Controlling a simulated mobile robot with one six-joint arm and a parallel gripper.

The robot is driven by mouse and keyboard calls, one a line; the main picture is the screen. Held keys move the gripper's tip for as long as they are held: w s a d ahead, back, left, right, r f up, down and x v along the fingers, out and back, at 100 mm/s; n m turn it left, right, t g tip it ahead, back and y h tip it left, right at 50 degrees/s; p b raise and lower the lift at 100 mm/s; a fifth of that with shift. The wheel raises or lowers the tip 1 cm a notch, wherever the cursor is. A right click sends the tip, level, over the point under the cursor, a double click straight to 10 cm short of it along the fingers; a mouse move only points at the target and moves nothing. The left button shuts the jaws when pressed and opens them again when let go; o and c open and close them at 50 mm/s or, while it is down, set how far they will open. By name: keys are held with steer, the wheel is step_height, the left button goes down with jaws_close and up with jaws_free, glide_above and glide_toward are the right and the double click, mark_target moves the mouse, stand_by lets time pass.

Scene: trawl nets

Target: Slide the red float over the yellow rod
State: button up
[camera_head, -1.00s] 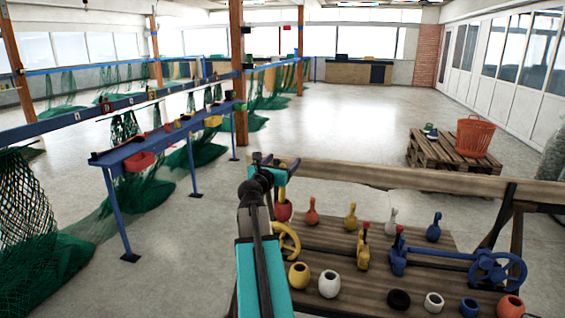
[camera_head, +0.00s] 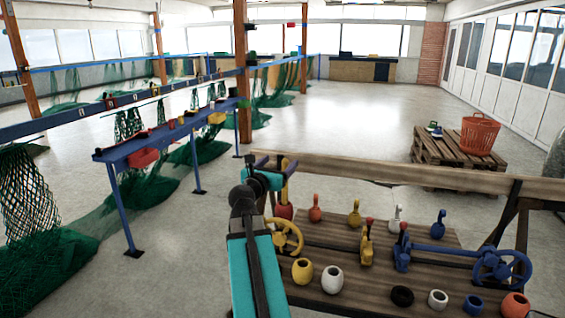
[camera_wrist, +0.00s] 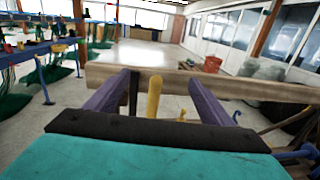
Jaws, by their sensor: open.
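A red float (camera_head: 284,211) is at the lower part of an upright yellow rod (camera_head: 285,188), near the left end of the wooden bench. It appears to sit around the rod, but my arm partly hides that spot. My gripper (camera_head: 275,163) is open and empty near the rod's top. In the wrist view, the yellow rod (camera_wrist: 154,96) stands between the two purple fingers of my gripper (camera_wrist: 160,90). The red float does not show clearly in that view.
A yellow handwheel (camera_head: 287,237) is beside the rod. Yellow (camera_head: 302,271) and white floats (camera_head: 332,280) and an orange-red float (camera_head: 515,305) lie along the bench's front. A wooden beam (camera_head: 400,172) runs behind. Open floor lies beyond.

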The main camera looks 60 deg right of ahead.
steer(key=a+b, duration=0.2)
steer(key=a, duration=0.1)
steer(key=a+b, duration=0.1)
steer(key=shift+s+a+f, duration=0.15)
steer(key=shift+s+a, duration=0.25)
steer(key=a+b, duration=0.1)
steer(key=b, duration=0.4)
steer(key=shift+s+a, duration=0.15)
steer(key=shift+a, duration=0.15)
steer(key=shift+s+a+b, duration=0.1)
steer(key=shift+a+b, duration=0.25)
steer(key=shift+b, duration=0.5)
